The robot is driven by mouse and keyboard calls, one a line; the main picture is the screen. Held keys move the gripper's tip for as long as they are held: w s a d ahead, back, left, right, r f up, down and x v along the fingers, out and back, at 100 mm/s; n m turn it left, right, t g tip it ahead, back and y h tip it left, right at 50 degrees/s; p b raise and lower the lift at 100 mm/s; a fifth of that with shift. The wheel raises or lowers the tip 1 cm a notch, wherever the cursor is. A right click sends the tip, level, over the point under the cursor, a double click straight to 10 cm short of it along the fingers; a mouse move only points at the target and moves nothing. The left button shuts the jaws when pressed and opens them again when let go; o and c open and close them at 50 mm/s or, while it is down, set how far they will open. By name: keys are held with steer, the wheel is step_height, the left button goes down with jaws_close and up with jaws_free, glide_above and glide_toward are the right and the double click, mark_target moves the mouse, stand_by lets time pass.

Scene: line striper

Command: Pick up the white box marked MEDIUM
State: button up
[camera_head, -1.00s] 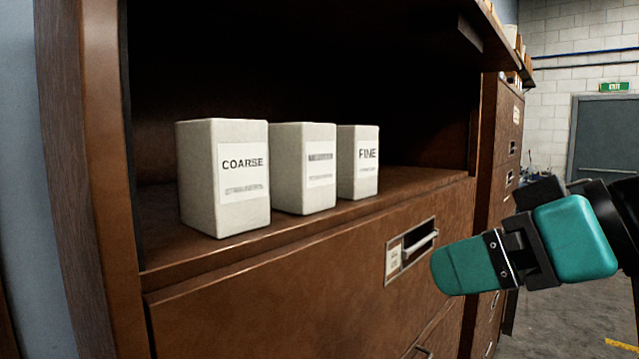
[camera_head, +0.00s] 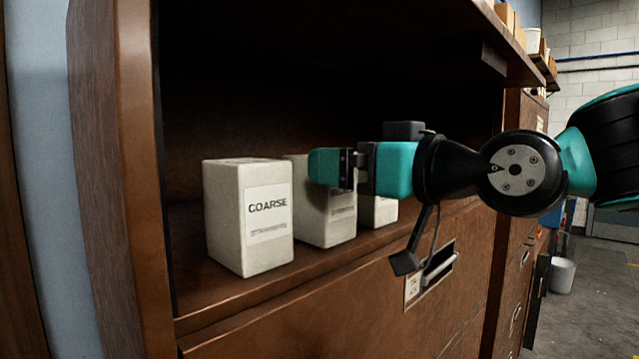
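Three white boxes stand upright in a row on the brown cabinet shelf. The left box (camera_head: 225,215) reads COARSE. The middle box (camera_head: 317,228) has a label whose upper part is covered by my gripper; no MEDIUM word is legible. The right box (camera_head: 380,212), which read FINE earlier, is mostly hidden behind my gripper and wrist. My gripper (camera_head: 326,167) reaches in from the right, its teal finger overlapping the upper part of the middle box. One finger shows side-on, so I cannot tell its opening or whether it touches the box.
The cabinet's left side panel (camera_head: 125,180) stands close to the COARSE box. An upper shelf edge (camera_head: 500,55) overhangs at the top right. A drawer handle (camera_head: 440,268) sits below the shelf. Open floor and a white bin (camera_head: 562,275) lie to the right.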

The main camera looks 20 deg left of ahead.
steer(key=p+x, duration=0.2)
steer(key=x, duration=0.1)
steer(key=p+x, duration=0.2)
steer(key=shift+w+d+r, duration=0.1)
steer(key=shift+w+r, duration=0.1)
steer(key=shift+r, duration=0.15)
steer(key=shift+f, duration=0.1)
steer(key=c, duration=1.3)
